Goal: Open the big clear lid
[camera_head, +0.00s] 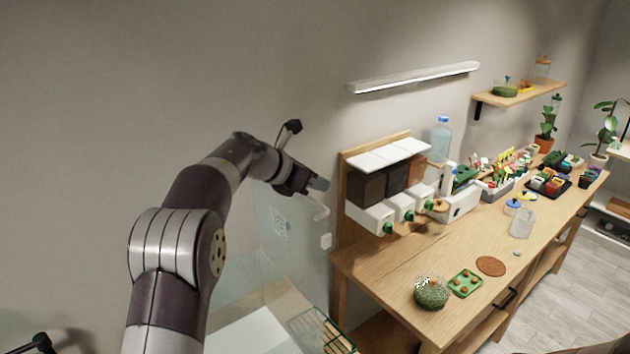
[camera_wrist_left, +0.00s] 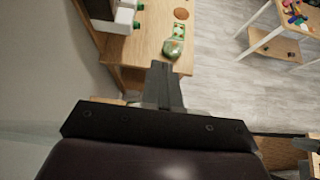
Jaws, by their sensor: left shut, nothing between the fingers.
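The big clear lid (camera_head: 268,240) is a see-through panel, faint against the grey wall at the left of the workbench. It looks raised, standing steeply above a pale, box-like base, though its edges are hard to make out. A pale label and a small white fitting show on it. My left gripper (camera_head: 318,184) is at the panel's upper right, close to a curved pale handle (camera_head: 321,208); I cannot tell whether they touch. Its fingers are shut and empty, and they also show in the left wrist view (camera_wrist_left: 163,86).
Grey floor (camera_head: 575,290) is clear at the right.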

